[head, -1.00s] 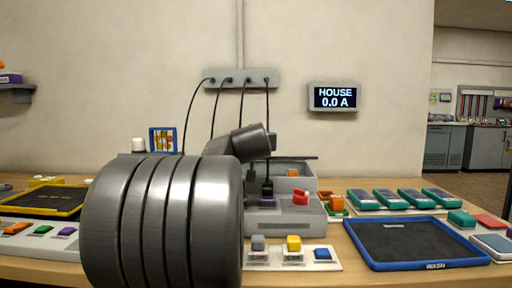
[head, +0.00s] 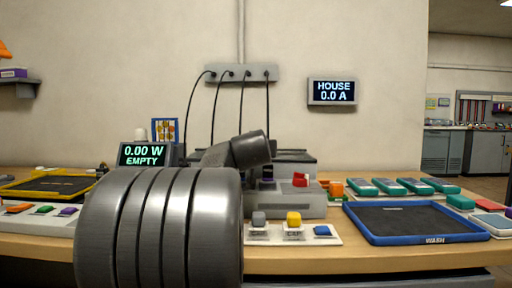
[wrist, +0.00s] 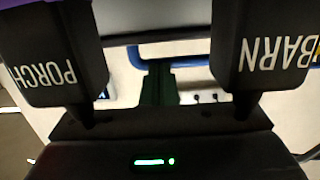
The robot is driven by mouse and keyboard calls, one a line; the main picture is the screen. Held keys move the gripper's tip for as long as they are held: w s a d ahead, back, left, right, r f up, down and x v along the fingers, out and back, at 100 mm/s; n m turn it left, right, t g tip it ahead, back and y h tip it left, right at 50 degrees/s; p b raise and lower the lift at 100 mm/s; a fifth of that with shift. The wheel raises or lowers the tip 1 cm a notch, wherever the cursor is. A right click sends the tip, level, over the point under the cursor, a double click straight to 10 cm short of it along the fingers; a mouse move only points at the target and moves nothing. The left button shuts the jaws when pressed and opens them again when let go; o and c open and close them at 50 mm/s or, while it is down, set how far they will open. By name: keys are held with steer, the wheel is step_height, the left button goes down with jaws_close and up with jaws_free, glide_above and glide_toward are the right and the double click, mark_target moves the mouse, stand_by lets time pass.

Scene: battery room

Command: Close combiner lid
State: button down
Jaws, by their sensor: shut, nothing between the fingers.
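The grey combiner (head: 290,205) stands on the bench right of my arm, with a red part (head: 300,180) on its top. A grey panel (head: 298,165) shows low behind it, apparently the lid; my arm hides its left part, so its exact angle is unclear. In the head view my arm covers my gripper. The wrist view shows two large black blocks, labelled PORCH (wrist: 55,60) and BARN (wrist: 262,60), very close on either side. My gripper (wrist: 158,85) seems to be the narrow dark shape between them. It is shut and empty.
A blue-rimmed tray (head: 480,237) lies to the right, with several teal blocks (head: 400,187) behind it. A plate with coloured blocks (head: 265,240) lies before the combiner. Dark cables (head: 267,110) hang from the wall strip (head: 242,74). A yellow-rimmed tray (head: 12,195) is far left.

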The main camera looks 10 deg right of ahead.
steer(key=shift+w+f, duration=0.15)
steer(key=shift+f, duration=0.4)
steer(key=shift+r+p, duration=0.4)
steer(key=shift+r, duration=0.1)
step_height(320, 180, up, 4)
steer(key=p, duration=0.3)
steer(key=s+a+f+b, duration=0.1)
steer(key=s, duration=0.2)
steer(key=s+f, duration=0.2)
steer(key=s, duration=0.1)
steer(key=s+a+f+b, duration=0.1)
steer(key=s+f, duration=0.1)
steer(key=s, duration=0.1)
steer(key=shift+s+a+b, duration=0.2)
steer(key=shift+a+b, duration=0.1)
steer(key=shift+w, duration=0.1)
steer(key=w+d+r, duration=0.1)
steer(key=w+d, duration=0.1)
steer(key=w, duration=0.7)
steer(key=shift+d+r, duration=0.35)
steer(key=shift+r, duration=0.05)
